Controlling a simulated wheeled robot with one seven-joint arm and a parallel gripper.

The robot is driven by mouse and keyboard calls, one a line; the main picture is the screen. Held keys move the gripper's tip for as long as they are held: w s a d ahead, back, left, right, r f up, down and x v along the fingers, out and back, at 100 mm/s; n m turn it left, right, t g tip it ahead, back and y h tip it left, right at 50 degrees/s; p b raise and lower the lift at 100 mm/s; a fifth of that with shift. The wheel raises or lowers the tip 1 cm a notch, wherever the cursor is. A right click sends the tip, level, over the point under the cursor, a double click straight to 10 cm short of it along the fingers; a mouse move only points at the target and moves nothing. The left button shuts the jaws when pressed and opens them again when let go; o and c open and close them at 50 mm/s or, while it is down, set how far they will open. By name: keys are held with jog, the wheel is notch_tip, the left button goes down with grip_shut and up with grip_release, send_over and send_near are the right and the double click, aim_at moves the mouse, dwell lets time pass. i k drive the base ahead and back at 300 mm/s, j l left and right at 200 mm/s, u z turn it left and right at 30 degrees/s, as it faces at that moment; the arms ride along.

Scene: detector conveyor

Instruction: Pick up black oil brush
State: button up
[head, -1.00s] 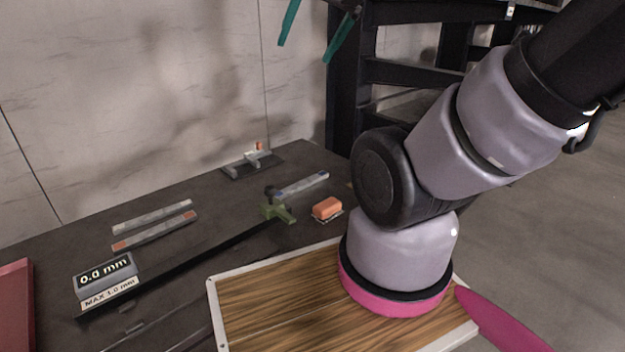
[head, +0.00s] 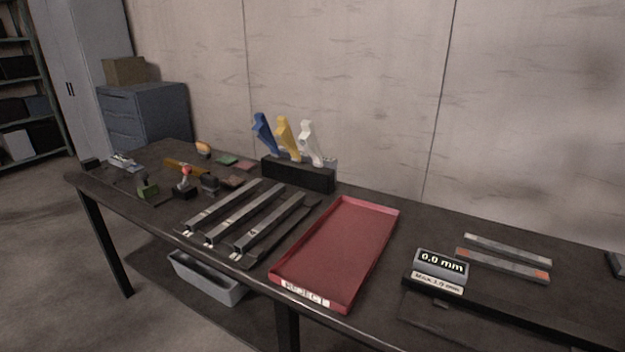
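I cannot make out a black oil brush for certain in the head view. A black block (head: 298,175) at the back of the table holds a blue tool (head: 264,134), a yellow tool (head: 287,138) and a white tool (head: 310,143), all upright. Small dark items stand to its left, among them a small black piece (head: 210,183) and another black piece (head: 89,162) at the far left end. They are too small to identify. My gripper and arm are out of view.
A red reject tray (head: 337,255) lies mid-table, with several grey rails (head: 245,217) to its left. A gauge display (head: 440,268) reading 0.0 mm and two flat bars (head: 505,262) are at right. A grey bin (head: 207,278) sits under the table. Open floor lies at the left front.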

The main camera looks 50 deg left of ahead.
aim_at(210, 186)
jog(key=u, duration=2.55)
jog(key=i+j+u, duration=0.35)
jog(key=i+u, duration=0.15)
jog(key=i+j+u, duration=0.15)
jog(key=i+u, duration=0.25)
jog(key=i, duration=0.35)
jog(key=i+z, duration=0.45)
jog(key=i+j+z, duration=0.2)
jog(key=z, duration=0.2)
jog(key=i+j+z, duration=0.25)
jog(key=z, duration=0.2)
jog(key=i+j+z, duration=0.2)
jog(key=j+z, duration=0.25)
